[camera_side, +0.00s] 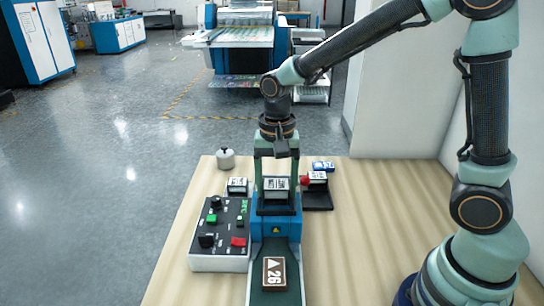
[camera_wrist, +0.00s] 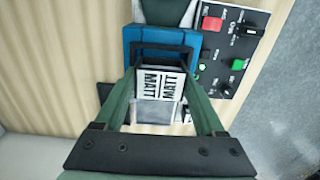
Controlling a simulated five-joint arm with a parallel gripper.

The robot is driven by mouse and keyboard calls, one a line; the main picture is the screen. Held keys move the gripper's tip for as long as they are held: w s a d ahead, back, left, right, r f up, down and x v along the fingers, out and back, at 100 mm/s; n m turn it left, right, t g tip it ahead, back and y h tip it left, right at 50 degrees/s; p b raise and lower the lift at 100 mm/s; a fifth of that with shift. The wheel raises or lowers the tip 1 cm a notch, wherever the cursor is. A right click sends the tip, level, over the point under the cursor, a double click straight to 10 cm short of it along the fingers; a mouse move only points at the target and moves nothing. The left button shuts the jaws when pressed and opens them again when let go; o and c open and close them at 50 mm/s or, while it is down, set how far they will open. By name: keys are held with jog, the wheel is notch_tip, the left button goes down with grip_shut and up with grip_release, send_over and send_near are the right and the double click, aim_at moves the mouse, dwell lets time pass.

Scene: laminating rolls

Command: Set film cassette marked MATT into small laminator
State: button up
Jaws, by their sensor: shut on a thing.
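The MATT film cassette (camera_wrist: 162,84), a block with a white label and black letters, is between the fingers of my gripper (camera_wrist: 160,74). In the side view my gripper (camera_side: 276,188) points down, shut on the cassette (camera_side: 277,184), with a finger on each side. The small blue laminator (camera_side: 267,226) is directly below and around it; its blue body (camera_wrist: 188,40) also shows in the wrist view. The cassette is at the dark frame on top of the laminator. I cannot tell whether it touches the seat, which the fingers and cassette hide.
A control box (camera_side: 213,243) with buttons stands left of the laminator. A dark block marked 26 (camera_side: 274,273) lies on the front bed. The table's right side is clear.

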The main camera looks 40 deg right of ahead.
aim_at(276, 184)
jog(key=shift+f, duration=0.6)
dwell(0.3)
jog(key=o, duration=1.4)
jog(key=shift+r, duration=3.5)
jog(key=s+d+r+n+t, duration=0.1)
jog(key=s+d+n+t, duration=0.1)
jog(key=n, duration=0.1)
jog(key=s+d+r+n+t, duration=0.1)
jog(key=s+d+r+n, duration=0.1)
jog(key=s+n, duration=0.1)
jog(key=s+d+r+n+t, duration=0.2)
jog(key=s+d+n, duration=0.1)
jog(key=shift+s+t, duration=0.15)
jog(key=shift+t, duration=0.15)
